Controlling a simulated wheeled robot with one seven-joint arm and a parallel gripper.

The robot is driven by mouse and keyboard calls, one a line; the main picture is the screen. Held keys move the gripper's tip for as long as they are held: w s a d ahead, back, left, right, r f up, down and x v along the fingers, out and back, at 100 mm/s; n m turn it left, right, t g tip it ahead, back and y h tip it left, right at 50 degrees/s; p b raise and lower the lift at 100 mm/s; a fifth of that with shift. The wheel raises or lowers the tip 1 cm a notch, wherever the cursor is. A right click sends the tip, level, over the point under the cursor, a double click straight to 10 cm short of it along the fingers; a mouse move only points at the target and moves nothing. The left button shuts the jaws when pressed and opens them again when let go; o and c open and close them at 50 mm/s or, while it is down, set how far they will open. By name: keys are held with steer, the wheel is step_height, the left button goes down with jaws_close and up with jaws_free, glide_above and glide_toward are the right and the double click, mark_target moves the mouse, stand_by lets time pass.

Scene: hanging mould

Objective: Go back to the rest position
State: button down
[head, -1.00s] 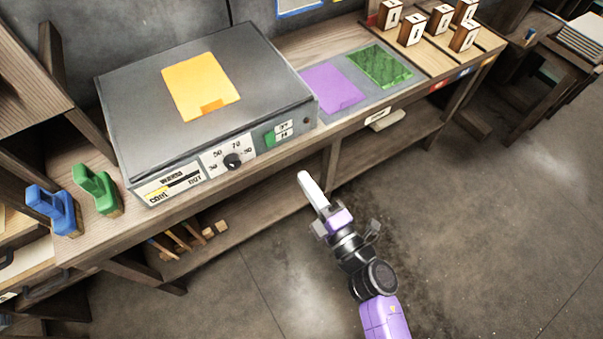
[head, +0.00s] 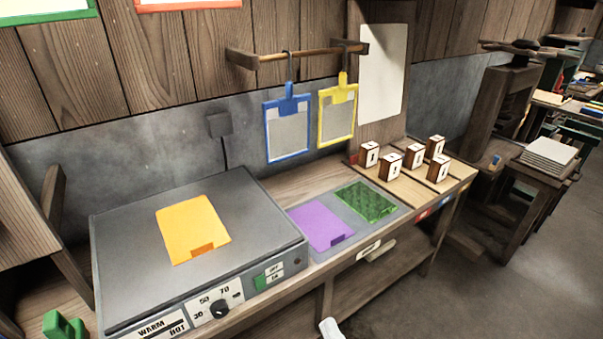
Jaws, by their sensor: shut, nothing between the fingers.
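Only the pale tip of my gripper (head: 330,328) shows, at the bottom edge of the head view. It is shut and empty, in front of the workbench's front edge and apart from everything on the bench. The rest of my arm is out of the picture. On the bench stands a grey hot plate (head: 130,245) with an orange sheet (head: 192,225) on top. To its right lie a purple sheet (head: 318,222) and a green patterned sheet (head: 367,202) on a grey mat.
A blue-framed mould (head: 288,135) and a yellow-framed mould (head: 338,113) hang from a wooden rail (head: 300,53) at the wall. Several numbered wooden blocks (head: 413,156) stand on the bench's right end. A green clamp-like piece (head: 62,326) is at the lower left. Floor at right is open.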

steer(key=s+d+r+m+g+h, duration=0.1)
steer(key=s+d+m, duration=0.3)
steer(key=s, duration=0.5)
steer(key=s+d+r+m+g+h, duration=0.1)
steer(key=s+d+m+h, duration=0.3)
steer(key=s, duration=0.6)
steer(key=s+d+r+m+g+h, duration=0.1)
steer(key=s+d+m+g+h, duration=0.1)
steer(key=s+d+m, duration=0.4)
steer(key=s+m, duration=0.2)
steer(key=s, duration=0.2)
steer(key=shift+d+r+h, duration=0.2)
steer(key=shift+r+h, duration=0.05)
steer(key=shift+h, duration=0.05)
